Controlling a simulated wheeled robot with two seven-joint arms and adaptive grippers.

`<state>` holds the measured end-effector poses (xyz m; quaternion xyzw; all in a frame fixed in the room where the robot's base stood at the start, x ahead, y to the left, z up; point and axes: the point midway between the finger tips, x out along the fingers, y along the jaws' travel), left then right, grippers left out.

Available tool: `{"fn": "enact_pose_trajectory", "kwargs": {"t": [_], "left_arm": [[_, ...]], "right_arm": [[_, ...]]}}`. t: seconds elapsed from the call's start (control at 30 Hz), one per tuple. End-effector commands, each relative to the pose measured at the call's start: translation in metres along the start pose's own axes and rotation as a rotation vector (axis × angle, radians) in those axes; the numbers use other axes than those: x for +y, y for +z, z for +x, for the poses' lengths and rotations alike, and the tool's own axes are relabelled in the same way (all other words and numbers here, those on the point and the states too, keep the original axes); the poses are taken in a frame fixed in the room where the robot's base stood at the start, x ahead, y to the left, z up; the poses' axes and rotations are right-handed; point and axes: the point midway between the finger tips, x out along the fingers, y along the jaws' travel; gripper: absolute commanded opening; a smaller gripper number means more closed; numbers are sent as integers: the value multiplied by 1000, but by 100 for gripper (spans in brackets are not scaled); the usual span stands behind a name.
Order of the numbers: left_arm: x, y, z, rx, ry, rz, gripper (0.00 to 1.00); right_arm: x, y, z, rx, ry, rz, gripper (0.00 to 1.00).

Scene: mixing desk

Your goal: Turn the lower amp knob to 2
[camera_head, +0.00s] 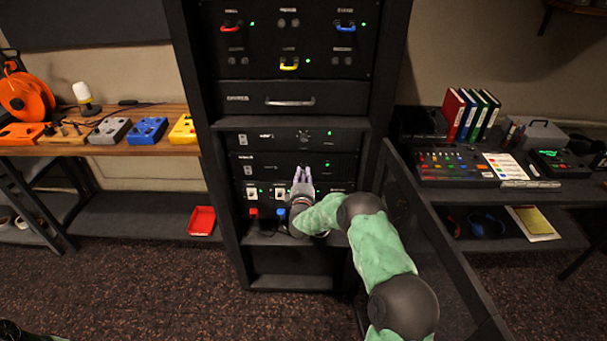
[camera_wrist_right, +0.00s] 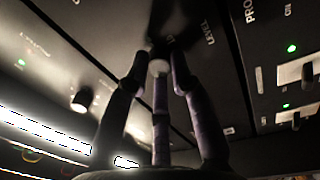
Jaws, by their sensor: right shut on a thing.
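The lower amp (camera_head: 252,166) is a black panel in the rack, below the upper amp (camera_head: 262,139). My right gripper (camera_head: 303,172) reaches up to the lower amp's front and covers its knob in the head view. In the right wrist view the fingers (camera_wrist_right: 159,66) are closed around the dark lower amp knob (camera_wrist_right: 160,44), by the word LEVEL. The knob's pointer and scale numbers are hidden or too dark to read. The upper amp's knob (camera_head: 303,135) is uncovered.
Below the amps is a panel with white switches (camera_head: 279,188) and red (camera_head: 253,211) and blue (camera_head: 281,214) parts. An open dark rack door (camera_head: 434,238) stands right of my right arm. Desks with equipment flank the rack. A red tray (camera_head: 202,221) sits on the left lower shelf.

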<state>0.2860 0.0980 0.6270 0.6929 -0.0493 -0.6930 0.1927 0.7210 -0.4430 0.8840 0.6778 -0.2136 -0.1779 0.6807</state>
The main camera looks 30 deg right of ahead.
Motion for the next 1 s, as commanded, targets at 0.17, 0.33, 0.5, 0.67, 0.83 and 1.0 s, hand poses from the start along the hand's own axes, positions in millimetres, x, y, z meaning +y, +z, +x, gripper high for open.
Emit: {"fn": "enact_pose_trajectory", "kwargs": {"t": [0.17, 0.33, 0.5, 0.67, 0.83, 1.0], "left_arm": [[2, 0, -5, 0, 0, 0, 40], [3, 0, -9, 0, 0, 0, 40], [4, 0, -12, 0, 0, 0, 40], [5, 1, -15, 0, 0, 0, 40], [6, 1, -17, 0, 0, 0, 40], [6, 1, -18, 0, 0, 0, 40]], "right_arm": [[4, -2, 1, 13, 8, -168, 0], [4, -2, 1, 21, 10, -327, 0], [3, -2, 1, 28, 11, -468, 0], [2, -2, 1, 34, 12, -577, 0], [2, -2, 1, 39, 12, -659, 0], [1, -2, 0, 42, 12, -708, 0]]}}
